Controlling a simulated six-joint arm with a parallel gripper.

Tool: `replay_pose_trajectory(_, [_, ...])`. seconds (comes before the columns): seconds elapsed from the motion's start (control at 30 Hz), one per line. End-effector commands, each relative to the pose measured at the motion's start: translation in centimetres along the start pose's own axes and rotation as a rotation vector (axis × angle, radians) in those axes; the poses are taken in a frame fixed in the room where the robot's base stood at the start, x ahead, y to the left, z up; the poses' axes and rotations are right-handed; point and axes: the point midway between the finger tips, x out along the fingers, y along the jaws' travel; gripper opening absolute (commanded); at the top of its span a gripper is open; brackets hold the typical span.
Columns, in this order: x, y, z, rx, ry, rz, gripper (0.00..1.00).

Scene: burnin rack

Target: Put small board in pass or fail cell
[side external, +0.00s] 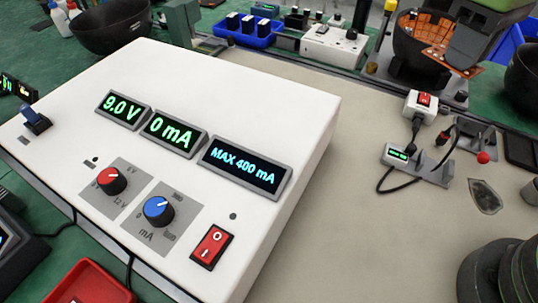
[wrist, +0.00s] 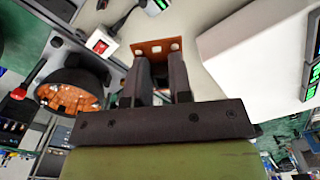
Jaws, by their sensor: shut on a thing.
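A small orange-brown board (wrist: 151,46) with pale holes is gripped between the dark fingers of my gripper (wrist: 160,68) in the wrist view. The fingers are shut on its near edge and cover part of it. In the side view my gripper (side external: 468,62) is at the upper right, with the orange board (side external: 490,71) at its tips, beside and partly in front of a dark bowl (side external: 402,62). The bowl holds several orange boards and also shows in the wrist view (wrist: 50,84). I cannot tell which places are the pass and fail cells.
A large white supply box (side external: 235,95) reading 9.0 V, 0 mA and MAX 400 mA fills the foreground. A red-switch unit (side external: 422,103) and a small cabled display fixture (side external: 398,154) stand at right. A blue tray (side external: 258,42) is behind. Bench beside the box is mostly clear.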

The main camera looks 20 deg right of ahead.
Motion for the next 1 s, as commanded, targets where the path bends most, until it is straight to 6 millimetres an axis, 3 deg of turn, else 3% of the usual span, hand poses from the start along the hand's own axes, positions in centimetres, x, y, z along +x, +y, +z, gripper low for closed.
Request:
replay_pose_trajectory(0.17, [0.0,-4.7,-1.0,-0.326,0.000,0.000,0.00])
replay_pose_trajectory(0.33, [0.0,-11.3,-0.9,-0.778,0.001,-0.001,0.00])
replay_pose_trajectory(0.5, [0.0,-18.7,0.9,-1.284,0.001,-0.001,0.00])
replay_pose_trajectory(0.6, [0.0,-21.9,2.4,-1.521,0.001,0.000,0.00])
replay_pose_trajectory(0.8, [0.0,-26.2,5.2,-1.856,0.001,0.000,0.00])
replay_pose_trajectory(1.0, [0.1,-28.9,7.6,-2.079,0.001,-0.001,0.00])
